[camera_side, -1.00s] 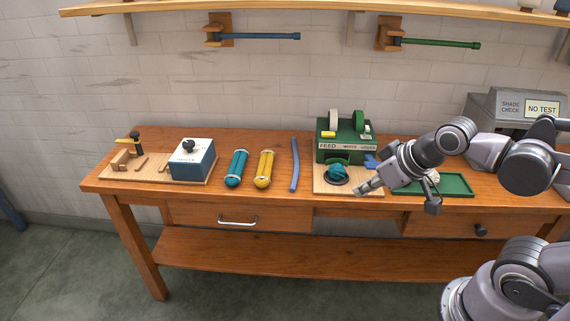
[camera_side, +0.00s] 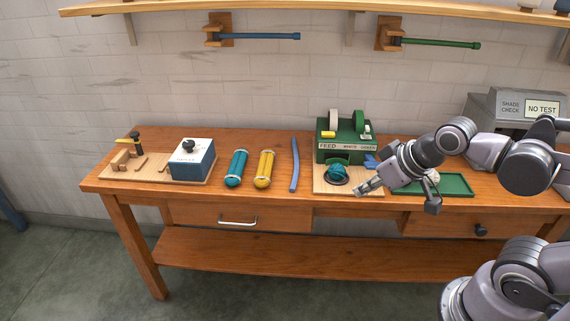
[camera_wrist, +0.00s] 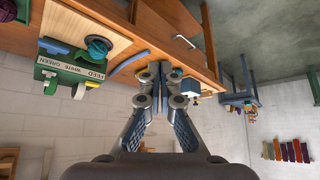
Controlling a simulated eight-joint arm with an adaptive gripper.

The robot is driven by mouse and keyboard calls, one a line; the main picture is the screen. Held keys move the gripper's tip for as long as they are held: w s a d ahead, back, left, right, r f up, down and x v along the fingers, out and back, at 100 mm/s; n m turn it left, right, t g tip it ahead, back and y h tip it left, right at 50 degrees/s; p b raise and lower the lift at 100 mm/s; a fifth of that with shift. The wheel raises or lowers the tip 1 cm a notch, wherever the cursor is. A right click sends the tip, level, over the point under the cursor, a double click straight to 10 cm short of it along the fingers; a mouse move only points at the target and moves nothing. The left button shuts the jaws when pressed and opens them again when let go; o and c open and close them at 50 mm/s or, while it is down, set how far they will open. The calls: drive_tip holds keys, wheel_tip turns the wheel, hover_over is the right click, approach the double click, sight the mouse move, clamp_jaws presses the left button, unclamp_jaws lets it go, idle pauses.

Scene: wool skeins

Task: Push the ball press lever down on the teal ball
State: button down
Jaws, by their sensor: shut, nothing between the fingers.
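The teal ball (camera_side: 337,174) sits in a dark round cup on a pale wooden board (camera_side: 326,191), in front of the green feed box (camera_side: 325,155). It also shows in the wrist view (camera_wrist: 98,46). A blue piece (camera_side: 371,161) sticks out at the box's right, partly behind my arm; I cannot tell whether it is the press lever. My gripper (camera_side: 361,191) is shut and empty, low over the board's right part, to the right of the ball. Its fingertips (camera_wrist: 163,70) meet in the wrist view, apart from the ball. I cannot tell whether they touch the board.
A green tray (camera_side: 458,185) with a pale ball lies to the right, partly behind my arm. A grey shade-check machine (camera_side: 497,105) is at the back right.

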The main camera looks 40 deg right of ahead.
drive_tip(key=m, duration=1.2)
hover_over(373, 159)
drive_tip(key=w+d, duration=0.2)
drive_tip(key=shift+s+f+g+y, duration=0.1)
drive_tip(key=shift+f+g+y, duration=0.05)
drive_tip(key=shift+g+y, duration=0.15)
drive_tip(key=shift+f, duration=0.1)
drive_tip(key=shift+s+a+f, duration=0.3)
drive_tip(key=shift+a+f, duration=0.05)
drive_tip(key=shift+f, duration=1)
drive_tip(key=shift+s+a+f, duration=0.3)
drive_tip(key=shift+s+f, duration=0.05)
drive_tip(key=shift+f, duration=1)
drive_tip(key=shift+s+a+f, duration=0.3)
drive_tip(key=shift+a+f, duration=0.05)
drive_tip(key=shift+f, duration=1)
